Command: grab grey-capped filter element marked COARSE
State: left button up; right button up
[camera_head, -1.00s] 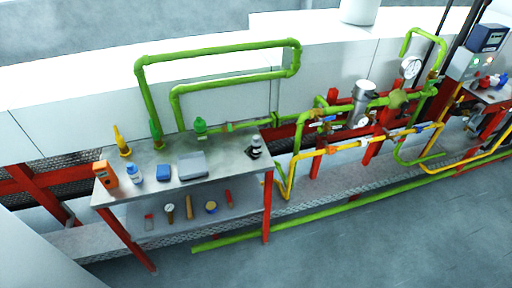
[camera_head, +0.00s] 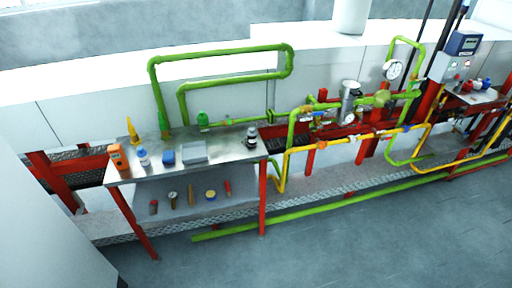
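No marking COARSE can be read at this distance, and I cannot tell for certain which thing is the grey-capped filter element. A small dark-and-pale cylinder (camera_head: 251,138) stands upright near the right end of the steel bench top (camera_head: 225,148). Several small objects lie on the bench's lower shelf (camera_head: 240,196), too small to identify surely. More small red and blue things (camera_head: 485,84) sit on a second bench (camera_head: 470,96) at the far right. Neither of my grippers is in view.
The bench has red legs and carries an orange device (camera_head: 118,157), a white bottle (camera_head: 143,158), a blue block (camera_head: 168,157) and a grey box (camera_head: 193,152). Green pipes (camera_head: 220,52) rise behind it. Yellow pipes (camera_head: 330,142) run to its right. The floor (camera_head: 340,245) in front is clear.

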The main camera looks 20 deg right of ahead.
aim_at(252, 133)
jog(key=z, duration=0.75)
jog(key=i, duration=1.2)
jog(key=u, duration=0.55)
jog(key=i, duration=0.6)
jog(key=u, duration=0.65)
